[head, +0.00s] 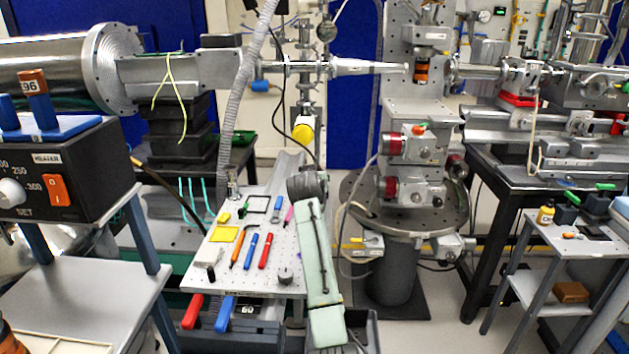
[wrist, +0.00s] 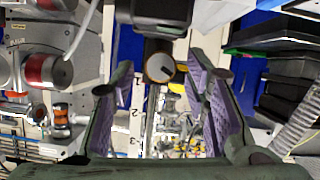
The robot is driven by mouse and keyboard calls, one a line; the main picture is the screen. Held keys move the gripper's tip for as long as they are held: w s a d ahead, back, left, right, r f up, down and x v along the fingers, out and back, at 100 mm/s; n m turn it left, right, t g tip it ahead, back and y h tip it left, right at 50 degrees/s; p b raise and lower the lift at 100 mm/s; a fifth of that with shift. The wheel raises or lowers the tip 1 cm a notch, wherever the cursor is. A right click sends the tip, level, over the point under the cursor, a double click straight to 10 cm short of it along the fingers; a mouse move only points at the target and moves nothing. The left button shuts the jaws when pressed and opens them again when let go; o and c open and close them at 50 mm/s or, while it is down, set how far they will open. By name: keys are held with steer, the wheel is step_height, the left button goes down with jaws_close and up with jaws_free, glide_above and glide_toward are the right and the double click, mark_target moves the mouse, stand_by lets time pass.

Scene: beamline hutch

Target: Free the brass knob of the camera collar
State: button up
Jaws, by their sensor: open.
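In the wrist view a round knob (wrist: 160,68) with a pale, brassy face and a dark mark sits below a dark box-like body (wrist: 165,12), probably the camera and its collar. My gripper (wrist: 160,80) is open, with purple-lined fingers to the left and right of the knob. The knob appears centred between the fingertips in the picture. I cannot tell how far away it is, and no contact shows. In the head view my arm hides my gripper, and I cannot make out the knob clearly.
A strip numbered 1, 2, 3 (wrist: 135,115) runs below the knob. Red-and-silver stage parts (wrist: 45,70) stand left in the wrist view, and a ribbed hose (wrist: 298,125) lies right. In the head view a pegboard (head: 225,277) with pens and small tools lies beside my arm.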

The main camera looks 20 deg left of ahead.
step_height(320, 180, up, 10)
steer(key=shift+f, duration=0.15)
stand_by(0.3)
